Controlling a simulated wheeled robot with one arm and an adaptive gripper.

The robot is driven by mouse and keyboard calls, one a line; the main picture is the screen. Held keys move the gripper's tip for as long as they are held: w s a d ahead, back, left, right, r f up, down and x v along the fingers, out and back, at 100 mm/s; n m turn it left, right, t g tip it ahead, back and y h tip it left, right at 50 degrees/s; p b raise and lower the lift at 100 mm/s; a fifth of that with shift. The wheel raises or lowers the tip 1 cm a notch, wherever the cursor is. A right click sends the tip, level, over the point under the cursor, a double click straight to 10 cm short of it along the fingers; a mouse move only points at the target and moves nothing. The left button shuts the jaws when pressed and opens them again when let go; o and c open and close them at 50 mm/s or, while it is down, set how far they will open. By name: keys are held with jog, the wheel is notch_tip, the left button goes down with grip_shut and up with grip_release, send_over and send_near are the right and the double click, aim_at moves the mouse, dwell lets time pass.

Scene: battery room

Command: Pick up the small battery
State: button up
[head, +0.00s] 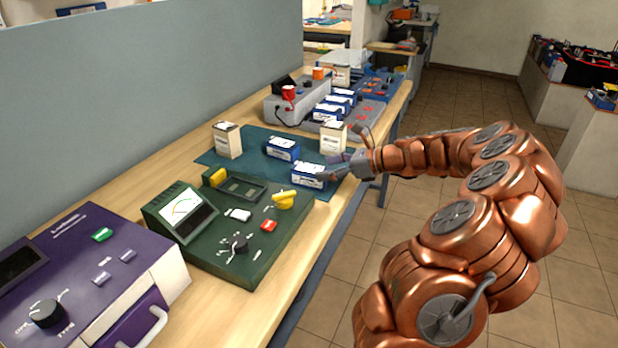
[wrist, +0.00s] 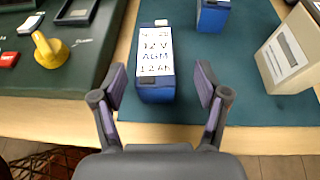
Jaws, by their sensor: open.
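A small blue battery (head: 309,175) with a white top label stands at the front edge of the teal mat (head: 205,158). In the wrist view, the battery (wrist: 155,92) shows lettering reading 12 V AGM 1.2 Ah. My gripper (wrist: 161,78) is open, with one finger to each side of the battery and a visible gap on both sides. In the head view, my gripper (head: 336,170) reaches in from the right, close to the battery, and partly overlaps its right end. Another blue battery (head: 283,148) stands farther back on the mat; it also shows in the wrist view (wrist: 212,14).
Cream boxes (head: 228,140) (head: 333,137) stand on the mat, one (wrist: 290,57) right of my gripper. A green tester (head: 240,225) with a yellow knob (head: 284,199) is on the near side. A purple device (head: 90,270) sits nearer still. The grey panel (head: 130,90) borders the bench's left.

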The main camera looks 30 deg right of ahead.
aim_at(313, 169)
jog(key=x, duration=0.5)
jog(key=shift+s+a+r, duration=0.1)
jog(key=shift+a+r, duration=0.2)
jog(key=shift+a, duration=0.05)
grip_shut()
dwell(0.3)
